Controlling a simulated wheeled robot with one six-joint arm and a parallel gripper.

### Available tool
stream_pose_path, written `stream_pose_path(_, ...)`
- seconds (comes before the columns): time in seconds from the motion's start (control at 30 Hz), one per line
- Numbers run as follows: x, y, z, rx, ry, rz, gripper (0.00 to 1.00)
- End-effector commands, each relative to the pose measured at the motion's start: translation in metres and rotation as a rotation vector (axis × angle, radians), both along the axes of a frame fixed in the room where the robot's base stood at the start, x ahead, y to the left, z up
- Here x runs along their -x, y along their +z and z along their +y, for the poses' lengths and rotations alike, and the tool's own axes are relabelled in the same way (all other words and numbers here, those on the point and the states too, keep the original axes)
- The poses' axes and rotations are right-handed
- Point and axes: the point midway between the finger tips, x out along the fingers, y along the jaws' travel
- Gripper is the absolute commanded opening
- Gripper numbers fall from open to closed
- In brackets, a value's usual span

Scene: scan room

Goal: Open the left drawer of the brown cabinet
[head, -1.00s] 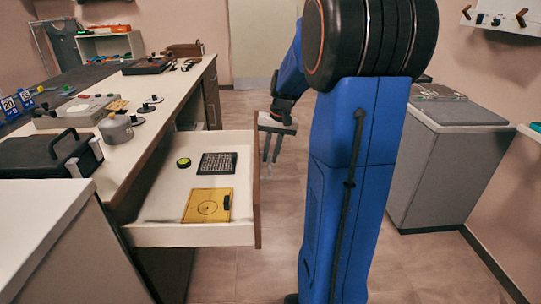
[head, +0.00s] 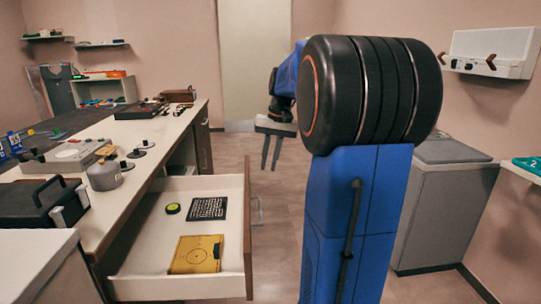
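The brown cabinet (head: 203,148) has a pale top and dark brown fronts and runs along the left. Its near drawer (head: 140,287) is pulled well out, with the white inside showing. The brown drawer front (head: 247,232) is seen nearly edge-on, and its grey handle (head: 257,211) sticks out to the right. My gripper (head: 270,168) hangs beyond the drawer front, fingers pointing down. A gap shows between the fingers. It looks empty and apart from the handle. My blue arm hides part of the floor at the right.
In the drawer lie a yellow box (head: 196,254), a black-and-white grid (head: 208,209) and a small round yellow-black thing (head: 172,208). A black case (head: 42,200) stands at the near left. A grey cabinet (head: 440,210) stands at the right. The floor beyond my gripper is clear.

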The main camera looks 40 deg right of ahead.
Motion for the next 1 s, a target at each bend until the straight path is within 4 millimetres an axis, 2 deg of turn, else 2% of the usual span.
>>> stream_pose_path(0.1, 0.001, 0.014, -0.003, 0.001, 0.0, -0.001, 0.17)
stream_pose_path(0.3, 0.003, 0.024, -0.004, 0.0, 0.0, 0.0, 0.17)
stream_pose_path(1.0, 0.003, 0.024, -0.004, 0.0, 0.0, 0.0, 0.17)
